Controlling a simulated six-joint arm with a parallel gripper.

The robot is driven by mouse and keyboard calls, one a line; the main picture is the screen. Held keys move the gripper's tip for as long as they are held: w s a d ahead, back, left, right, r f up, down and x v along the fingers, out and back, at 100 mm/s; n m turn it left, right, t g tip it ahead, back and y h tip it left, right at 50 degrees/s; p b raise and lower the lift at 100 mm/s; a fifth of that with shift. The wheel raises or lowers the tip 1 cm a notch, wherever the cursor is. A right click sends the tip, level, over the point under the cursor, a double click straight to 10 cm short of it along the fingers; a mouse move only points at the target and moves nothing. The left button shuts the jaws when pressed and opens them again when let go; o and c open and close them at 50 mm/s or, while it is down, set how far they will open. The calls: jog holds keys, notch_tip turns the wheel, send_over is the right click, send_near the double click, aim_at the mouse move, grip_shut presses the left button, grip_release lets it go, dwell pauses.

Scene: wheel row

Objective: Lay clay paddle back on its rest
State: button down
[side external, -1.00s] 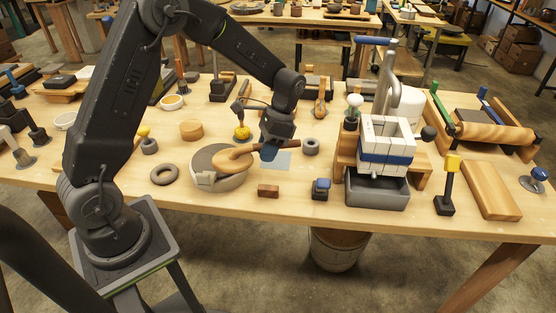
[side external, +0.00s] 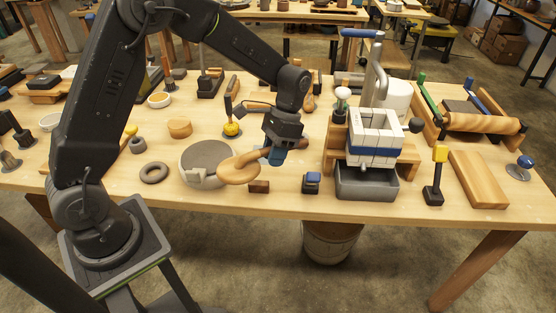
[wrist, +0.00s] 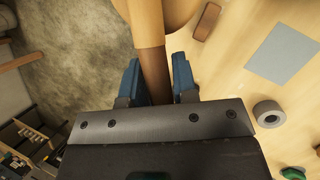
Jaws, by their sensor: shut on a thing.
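The clay paddle (side external: 240,168) has a round tan wooden head and a darker brown handle. My gripper (side external: 277,153) is shut on the handle with its blue fingers and holds the paddle above the table. The head lies in front of the right edge of the grey round wheel (side external: 206,157). In the wrist view the brown handle (wrist: 154,75) sits between the two blue fingers (wrist: 156,82), and the head runs out past the top edge. I cannot tell which thing is the paddle's rest.
A small brown block (side external: 259,187) lies just below the paddle, with a dark blue-topped block (side external: 311,183) to its right. A grey tray (side external: 366,183) under a white-and-blue block stack stands further right. A pale square sheet (wrist: 283,53) lies flat, near a grey ring (wrist: 268,113).

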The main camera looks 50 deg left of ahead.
jog(key=w+a+m+t+y, duration=0.3)
jog(key=a+m+t+y, duration=0.5)
jog(key=m, duration=1.5)
jog(key=f+h, duration=0.1)
jog(key=a+f+g+h, duration=0.1)
jog(key=f, duration=0.1)
jog(key=f+g+h, duration=0.1)
jog(key=shift+a+f+m, duration=0.2)
jog(key=shift+a+m, duration=0.15)
jog(key=shift+m, duration=0.05)
send_over(262, 174)
jog(key=shift+f, duration=3)
jog(key=shift+f, duration=1)
jog(key=c, duration=0.8)
grip_release()
